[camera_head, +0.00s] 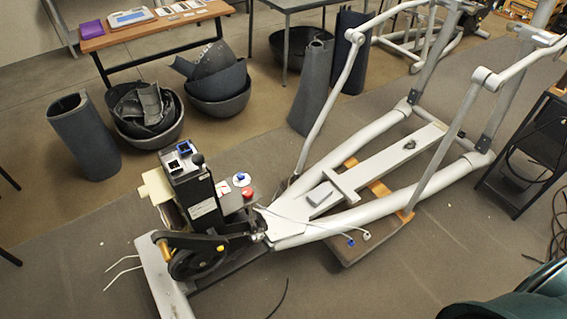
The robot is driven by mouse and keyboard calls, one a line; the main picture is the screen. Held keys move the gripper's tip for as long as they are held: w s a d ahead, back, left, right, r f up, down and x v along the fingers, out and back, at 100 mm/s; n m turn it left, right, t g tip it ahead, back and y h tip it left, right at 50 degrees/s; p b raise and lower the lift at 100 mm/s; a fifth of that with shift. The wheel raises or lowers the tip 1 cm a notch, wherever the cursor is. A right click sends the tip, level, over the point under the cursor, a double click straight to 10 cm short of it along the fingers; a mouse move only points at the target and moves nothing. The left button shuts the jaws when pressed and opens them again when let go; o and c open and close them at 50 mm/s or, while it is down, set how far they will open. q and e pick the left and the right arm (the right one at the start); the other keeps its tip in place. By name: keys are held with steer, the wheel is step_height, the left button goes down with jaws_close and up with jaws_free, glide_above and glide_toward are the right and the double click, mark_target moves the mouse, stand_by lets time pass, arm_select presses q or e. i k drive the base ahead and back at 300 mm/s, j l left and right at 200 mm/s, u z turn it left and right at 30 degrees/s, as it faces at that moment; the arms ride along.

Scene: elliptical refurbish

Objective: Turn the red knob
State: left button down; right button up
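A small round red knob (248,193) shows near the middle of the head view. It sits on a grey flat part just right of the black upright housing (202,200) of a partly dismantled elliptical machine. A small white card with red marks lies to its left, and a small blue-and-white part (241,179) is just behind it. The knob's top and side are visible, but it is too small to tell which way it is turned. Neither of my grippers shows in this view.
The elliptical's long grey frame (395,205) extends to the upper right. A black wheel and crank (197,262) sit in front of the housing. Dark bowls (150,129) and rolled dark sheets (85,135) stand behind. Loose cables lie nearby. Open floor (60,245) is at left.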

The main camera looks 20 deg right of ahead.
mark_target(247, 193)
steer(key=i+l+u, duration=0.15)
steer(key=l+u, duration=0.15)
steer(key=l, duration=0.9)
steer(key=l+u, duration=0.25)
steer(key=l, duration=0.95)
steer(key=i, duration=0.1)
